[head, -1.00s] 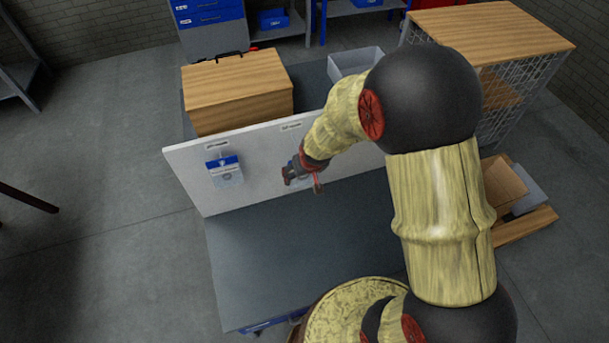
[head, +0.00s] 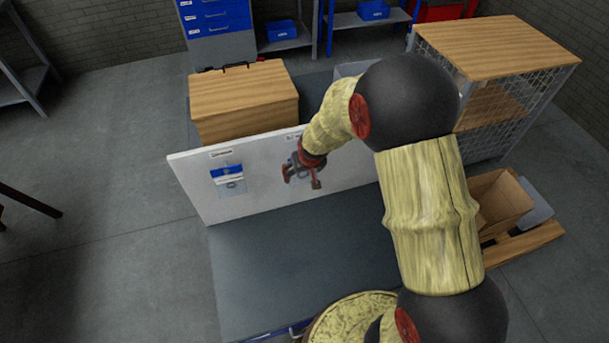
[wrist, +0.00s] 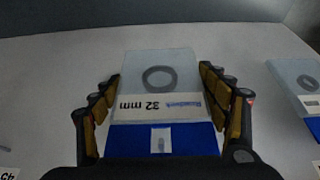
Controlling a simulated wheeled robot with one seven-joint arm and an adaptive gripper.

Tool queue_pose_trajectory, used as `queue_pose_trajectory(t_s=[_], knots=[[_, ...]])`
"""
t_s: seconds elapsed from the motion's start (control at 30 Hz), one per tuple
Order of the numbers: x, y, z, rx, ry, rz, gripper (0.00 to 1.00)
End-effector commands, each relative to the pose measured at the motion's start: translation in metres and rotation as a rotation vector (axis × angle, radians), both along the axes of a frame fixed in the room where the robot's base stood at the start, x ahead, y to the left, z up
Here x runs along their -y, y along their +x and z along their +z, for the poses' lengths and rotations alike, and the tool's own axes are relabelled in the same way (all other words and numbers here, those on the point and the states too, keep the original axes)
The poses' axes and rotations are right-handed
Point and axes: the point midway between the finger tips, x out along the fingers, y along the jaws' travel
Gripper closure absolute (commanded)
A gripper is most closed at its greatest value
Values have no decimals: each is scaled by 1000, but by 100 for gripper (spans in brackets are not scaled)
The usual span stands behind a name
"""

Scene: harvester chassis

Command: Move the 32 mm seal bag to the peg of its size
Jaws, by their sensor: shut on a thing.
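My gripper (head: 303,178) is in front of the upright white board (head: 205,196), to the right of a hanging bag. In the wrist view my gripper (wrist: 166,105) has its fingers on both sides of the 32 mm seal bag (wrist: 165,62), shut on it near its blue header. That bag is clear with a grey ring inside and a label reading 32 mm, upside down in this view. In the head view my gripper and arm mostly hide it. A second blue-topped bag (head: 228,176) hangs on the board at the left; it also shows at the wrist view's right edge (wrist: 302,82).
A size label (head: 292,137) sits on the board's top edge, partly behind my arm. A label starting with 45 shows in the wrist view's lower left (wrist: 8,174). A wooden box (head: 243,103) stands behind the board. The dark bench top (head: 275,260) in front is clear.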

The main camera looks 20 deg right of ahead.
Motion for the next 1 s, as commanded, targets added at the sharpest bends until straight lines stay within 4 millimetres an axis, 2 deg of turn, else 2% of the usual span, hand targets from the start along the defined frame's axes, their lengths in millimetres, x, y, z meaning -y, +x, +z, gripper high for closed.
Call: queue_pose_trajectory(t_s=[0.6,1.0], knots=[[0,32,-7,0,0,0,46],[0,37,-11,0,0,0,46]])
